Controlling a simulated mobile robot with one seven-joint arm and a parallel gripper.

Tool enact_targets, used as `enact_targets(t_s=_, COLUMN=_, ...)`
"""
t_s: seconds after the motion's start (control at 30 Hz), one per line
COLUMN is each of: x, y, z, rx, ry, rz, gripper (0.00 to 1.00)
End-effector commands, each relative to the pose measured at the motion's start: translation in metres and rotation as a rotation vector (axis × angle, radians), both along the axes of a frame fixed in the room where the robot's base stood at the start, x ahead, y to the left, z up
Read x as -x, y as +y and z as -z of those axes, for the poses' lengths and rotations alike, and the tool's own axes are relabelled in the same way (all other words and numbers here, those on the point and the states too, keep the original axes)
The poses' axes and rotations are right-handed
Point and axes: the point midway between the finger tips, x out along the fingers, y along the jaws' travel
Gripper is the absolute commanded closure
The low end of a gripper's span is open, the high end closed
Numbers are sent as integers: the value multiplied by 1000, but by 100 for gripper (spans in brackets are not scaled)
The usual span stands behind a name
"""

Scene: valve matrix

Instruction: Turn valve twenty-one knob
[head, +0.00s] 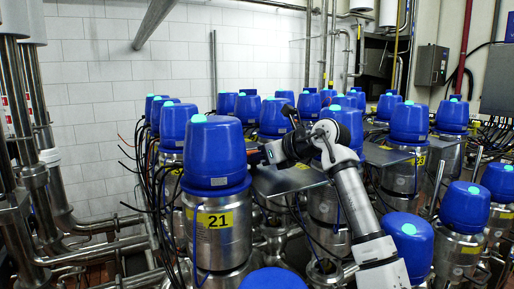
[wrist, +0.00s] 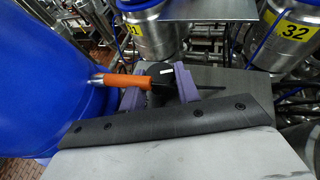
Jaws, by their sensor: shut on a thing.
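Valve twenty-one is a steel cylinder with a tall blue cap (head: 213,155) and a yellow label reading 21 (head: 213,220), at left centre in the head view. Its blue side fills the left of the wrist view (wrist: 40,80). The knob (wrist: 122,81) has an orange stem with a metal tip beside the blue cap and a black end with a white mark. My gripper (wrist: 160,88) has its two purple fingers on either side of the black end, shut on it.
Many similar blue-capped valves stand close behind and to the right, one labelled 32 (wrist: 293,31). A flat metal plate (head: 290,178) lies right of valve twenty-one. Black cables (head: 160,215) hang at its left, and steel pipes (head: 100,248) run along the left side.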

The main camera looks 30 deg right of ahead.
Motion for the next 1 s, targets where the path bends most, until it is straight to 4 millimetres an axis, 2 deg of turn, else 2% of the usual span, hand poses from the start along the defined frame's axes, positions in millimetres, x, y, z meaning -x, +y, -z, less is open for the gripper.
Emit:
enact_targets(t_s=0.03, x=-1, y=-1, z=-5, rx=-6, ry=0, rz=-43, gripper=91)
enact_targets(t_s=0.4, x=-3, y=-4, z=-1, rx=-1, ry=-2, rz=-326, gripper=91)
enact_targets(t_s=1.0, x=-5, y=-6, z=-1, rx=0, ry=-2, rz=-532, gripper=91)
